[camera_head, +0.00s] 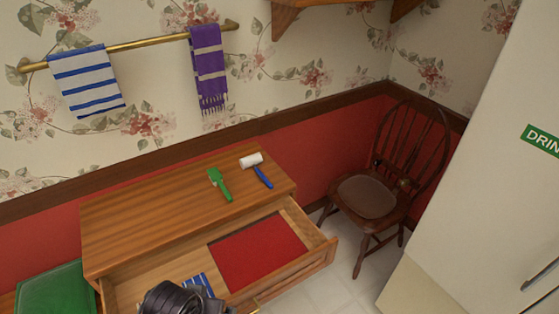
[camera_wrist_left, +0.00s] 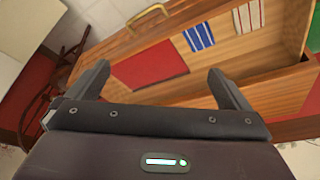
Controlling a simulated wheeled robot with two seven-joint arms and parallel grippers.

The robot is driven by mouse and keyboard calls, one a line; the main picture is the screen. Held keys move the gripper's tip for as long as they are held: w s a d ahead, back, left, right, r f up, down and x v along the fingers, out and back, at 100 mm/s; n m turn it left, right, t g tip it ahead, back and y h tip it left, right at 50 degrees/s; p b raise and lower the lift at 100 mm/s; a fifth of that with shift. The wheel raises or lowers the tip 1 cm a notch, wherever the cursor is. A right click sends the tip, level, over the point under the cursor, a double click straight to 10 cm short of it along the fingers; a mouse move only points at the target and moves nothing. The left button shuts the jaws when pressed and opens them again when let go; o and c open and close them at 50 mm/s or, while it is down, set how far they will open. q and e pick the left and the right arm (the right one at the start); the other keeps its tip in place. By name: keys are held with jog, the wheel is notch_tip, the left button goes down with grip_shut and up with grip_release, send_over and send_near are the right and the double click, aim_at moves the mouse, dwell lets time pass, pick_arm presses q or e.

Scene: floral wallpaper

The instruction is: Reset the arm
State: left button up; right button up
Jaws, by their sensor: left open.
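My left gripper (camera_wrist_left: 160,85) is open, with nothing between its fingers in the left wrist view. Its dark wrist (camera_head: 182,299) shows at the bottom edge of the head view, in front of the open drawer (camera_head: 318,262), hiding part of it; its fingers cannot be made out there. The drawer holds a red panel or cloth (camera_head: 258,252) and a blue-and-white striped cloth (camera_head: 200,284). Both also show in the left wrist view, the red one (camera_wrist_left: 150,62) and the striped one (camera_wrist_left: 198,31). My right gripper is in neither view.
A green-handled tool (camera_head: 220,184) and a blue-handled roller (camera_head: 257,168) lie on the wooden dresser top (camera_head: 150,210). A striped towel (camera_head: 87,80) and a purple towel (camera_head: 208,65) hang on a brass rail. A chair (camera_head: 368,195) and white cabinet (camera_head: 480,170) stand right, a green box (camera_head: 55,290) lower left.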

pick_arm(q)
jog(key=s+a+r, duration=0.3)
jog(key=s+r, duration=0.1)
jog(key=s+f+m+g+b, duration=0.1)
jog(key=s+f+g+b, duration=0.2)
jog(key=f, duration=3.4)
jog(key=s+a+f+b, duration=0.2)
jog(key=s+f, duration=0.7)
jog(key=s+a+f+b, duration=0.1)
jog(key=s+f+b, duration=0.1)
jog(key=s+f, duration=0.7)
jog(key=shift+s+a, duration=0.25)
jog(key=shift+a, duration=0.15)
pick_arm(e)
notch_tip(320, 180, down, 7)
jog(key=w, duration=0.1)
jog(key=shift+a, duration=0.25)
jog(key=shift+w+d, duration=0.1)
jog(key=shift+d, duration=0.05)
